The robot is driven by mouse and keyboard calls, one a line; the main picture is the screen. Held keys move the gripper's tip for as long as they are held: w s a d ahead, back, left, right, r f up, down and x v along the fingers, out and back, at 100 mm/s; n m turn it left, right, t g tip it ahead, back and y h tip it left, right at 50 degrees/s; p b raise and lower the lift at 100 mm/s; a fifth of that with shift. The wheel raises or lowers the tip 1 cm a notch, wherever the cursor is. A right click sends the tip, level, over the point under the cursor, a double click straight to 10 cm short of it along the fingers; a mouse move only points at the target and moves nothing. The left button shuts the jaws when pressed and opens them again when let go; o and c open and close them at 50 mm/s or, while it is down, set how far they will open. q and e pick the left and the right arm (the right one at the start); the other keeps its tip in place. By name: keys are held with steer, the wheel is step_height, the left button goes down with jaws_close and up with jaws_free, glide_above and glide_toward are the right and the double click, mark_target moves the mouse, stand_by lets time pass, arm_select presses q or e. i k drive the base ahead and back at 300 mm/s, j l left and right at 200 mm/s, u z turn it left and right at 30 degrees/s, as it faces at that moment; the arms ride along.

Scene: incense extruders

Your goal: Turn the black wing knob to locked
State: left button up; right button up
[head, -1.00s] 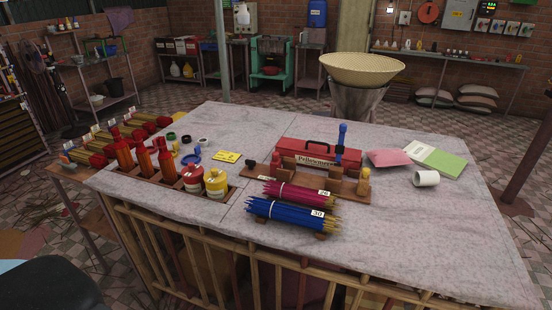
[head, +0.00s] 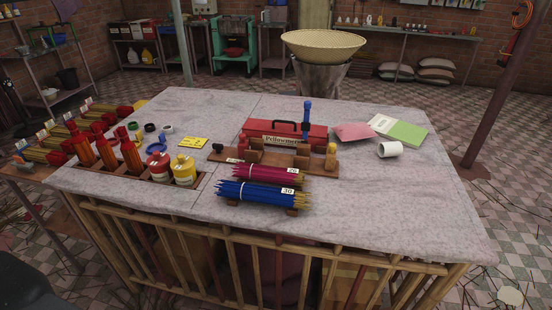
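A small dark knob-like piece (head: 217,148) stands at the left end of a long wooden stand (head: 230,157) on the stone-topped table. It looks like the black wing knob, but it is too small here to tell its wings, its angle or any lock marking. A red box (head: 312,132) with a black handle and a lettered label sits just behind the stand. Neither of my grippers shows in the head view.
Bundles of magenta sticks (head: 270,173) and blue sticks (head: 262,193) lie in front of the stand. Red and yellow jars (head: 183,169) and orange bottles stand at the left. A white mug (head: 390,149) lies at the right. The table's front right is bare.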

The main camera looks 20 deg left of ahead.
mark_target(218, 147)
steer(key=k+j+z, duration=0.1)
steer(key=j, duration=0.3)
steer(key=k+j, duration=0.15)
steer(key=j, duration=0.25)
steer(key=k+j+z, duration=0.15)
steer(key=j, duration=0.25)
